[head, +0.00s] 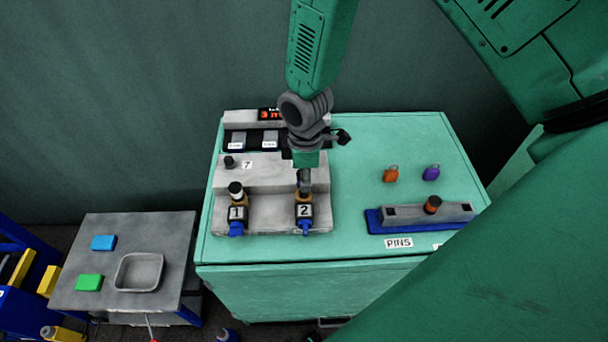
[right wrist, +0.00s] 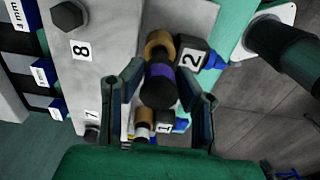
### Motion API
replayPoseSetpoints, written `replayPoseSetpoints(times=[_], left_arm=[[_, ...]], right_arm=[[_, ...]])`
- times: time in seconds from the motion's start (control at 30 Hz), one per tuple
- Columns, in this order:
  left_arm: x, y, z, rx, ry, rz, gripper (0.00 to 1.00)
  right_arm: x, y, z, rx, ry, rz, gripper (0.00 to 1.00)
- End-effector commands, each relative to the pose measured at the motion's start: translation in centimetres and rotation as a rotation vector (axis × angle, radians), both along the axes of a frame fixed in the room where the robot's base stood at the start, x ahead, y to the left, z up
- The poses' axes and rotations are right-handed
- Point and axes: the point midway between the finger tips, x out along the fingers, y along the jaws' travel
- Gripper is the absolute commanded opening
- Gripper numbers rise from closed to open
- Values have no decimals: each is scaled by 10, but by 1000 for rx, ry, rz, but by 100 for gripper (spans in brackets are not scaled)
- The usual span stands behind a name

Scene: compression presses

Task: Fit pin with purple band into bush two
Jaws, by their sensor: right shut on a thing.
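The pin with the purple band (right wrist: 161,73) shows in the right wrist view between the fingers of my right gripper, dark head toward the camera. My right gripper (head: 305,167) is shut on it, above bush two in the head view. Bush two (right wrist: 158,41) is a brass ring beside the label 2; it also shows in the head view (head: 304,197). The pin lines up roughly with bush two and its lower end is close to or at the ring. I cannot tell how deep it sits. My left gripper is not in view.
Bush one (head: 237,201) stands left of bush two and holds a pin with a white band (head: 236,189). A grey pin rack (head: 405,214) holds an orange-banded pin (head: 433,205). Orange (head: 391,174) and purple (head: 431,173) pieces lie behind it. A side table (head: 95,225) stands left.

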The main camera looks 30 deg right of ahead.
Motion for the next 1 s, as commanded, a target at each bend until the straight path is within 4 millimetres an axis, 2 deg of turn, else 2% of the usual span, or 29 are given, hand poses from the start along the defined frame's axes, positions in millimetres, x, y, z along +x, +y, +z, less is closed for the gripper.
replayPoseSetpoints(times=[0.37, 1.0], left_arm=[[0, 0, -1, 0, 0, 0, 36], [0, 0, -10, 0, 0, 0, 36]], right_arm=[[0, 0, -2, 0, 0, 0, 0], [0, 0, -18, 0, 0, 0, 0]])
